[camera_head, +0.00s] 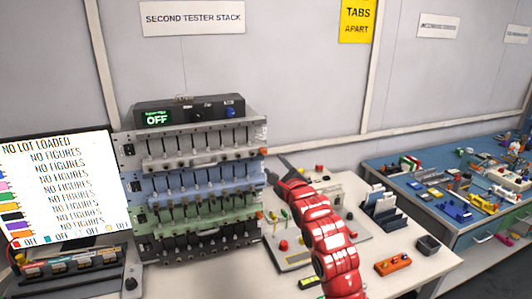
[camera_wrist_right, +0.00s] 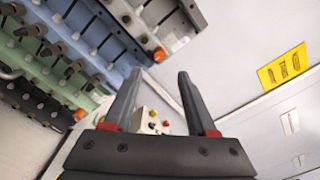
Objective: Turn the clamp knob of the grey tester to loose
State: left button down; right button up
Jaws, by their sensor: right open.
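The grey tester (camera_head: 205,143) is the top tier of a stack, above a blue, a green and a black one. Its orange clamp knob (camera_head: 264,151) is at its right end. In the right wrist view the knob (camera_wrist_right: 160,54) shows just beyond and between the fingertips, apart from them. Whether it is set tight or loose cannot be told. My right gripper (camera_head: 278,168) is just right of the stack, slightly below the knob in the head view. In the right wrist view its jaws (camera_wrist_right: 159,76) are open and empty. My left gripper is not in view.
A black box (camera_head: 180,112) reading OFF sits on the stack. A screen (camera_head: 60,185) stands left. Behind my right arm are a panel with buttons (camera_head: 292,258) and a card rack (camera_head: 380,212). A blue bench (camera_head: 432,190) with small parts is at right.

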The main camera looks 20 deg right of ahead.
aim_at(264, 153)
jog(key=w+p, duration=0.1)
jog(key=w, duration=0.6)
jog(key=shift+w+a+r+p, duration=0.1)
jog(key=shift+w+r+p, duration=0.05)
jog(key=shift+w+p, duration=0.2)
jog(key=shift+w+f, duration=0.2)
jog(key=shift+w, duration=0.25)
grip_shut()
